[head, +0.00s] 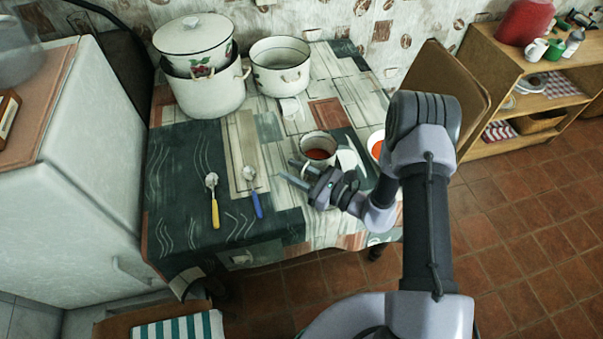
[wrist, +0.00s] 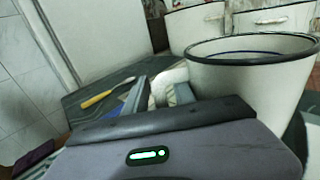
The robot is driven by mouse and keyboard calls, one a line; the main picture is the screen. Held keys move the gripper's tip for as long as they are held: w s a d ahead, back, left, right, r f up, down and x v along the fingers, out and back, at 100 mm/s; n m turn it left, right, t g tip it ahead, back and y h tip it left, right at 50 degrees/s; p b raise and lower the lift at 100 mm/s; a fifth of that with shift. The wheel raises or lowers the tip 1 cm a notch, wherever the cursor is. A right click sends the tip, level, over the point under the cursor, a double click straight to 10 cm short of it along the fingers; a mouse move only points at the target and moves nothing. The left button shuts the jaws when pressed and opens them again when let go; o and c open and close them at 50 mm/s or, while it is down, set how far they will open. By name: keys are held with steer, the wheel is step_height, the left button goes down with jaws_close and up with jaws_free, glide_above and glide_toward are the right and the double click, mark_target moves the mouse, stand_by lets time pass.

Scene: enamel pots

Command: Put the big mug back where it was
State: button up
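The big mug (head: 318,158) is white enamel with a dark rim and holds a reddish-brown liquid. It is near the middle of the table, just beyond my gripper (head: 287,171). In the wrist view the mug (wrist: 245,85) fills the right side, close beside the fingers, its base hidden by my gripper. My gripper's two fingers are spread apart and point left. A pale curved piece (wrist: 171,82), perhaps the mug's handle, shows between the fingers (wrist: 158,95). I cannot tell whether they touch it.
Two large white pots (head: 205,96) (head: 281,78) stand at the back of the table (head: 180,215); one more pot (head: 193,38) is stacked on the left one. Spoons with yellow (head: 215,213) and blue (head: 257,205) handles lie left of my gripper. A bowl of red soup (head: 376,148) is right.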

steer(key=p+v, duration=0.1)
steer(key=v, duration=0.5)
steer(key=p+v, duration=0.1)
steer(key=v, duration=0.4)
steer(key=shift+s+d+r, duration=0.2)
steer(key=shift+s+d, duration=0.05)
steer(key=shift+d, duration=0.1)
steer(key=s+a+r+n+g+h, duration=0.1)
steer(key=s+a+r+n+g, duration=0.1)
steer(key=s+r+n+g, duration=0.45)
steer(key=s+a+r+n+g+h, duration=0.1)
steer(key=a+r+n+g, duration=0.3)
steer(key=r, duration=0.6)
steer(key=s+d+r+n+t+h, duration=0.7)
steer(key=s+d+r+n+h, duration=0.2)
steer(key=r, duration=0.4)
steer(key=s+h, duration=0.1)
steer(key=h, duration=0.1)
steer(key=shift+h, duration=0.3)
steer(key=shift+s+r, duration=0.1)
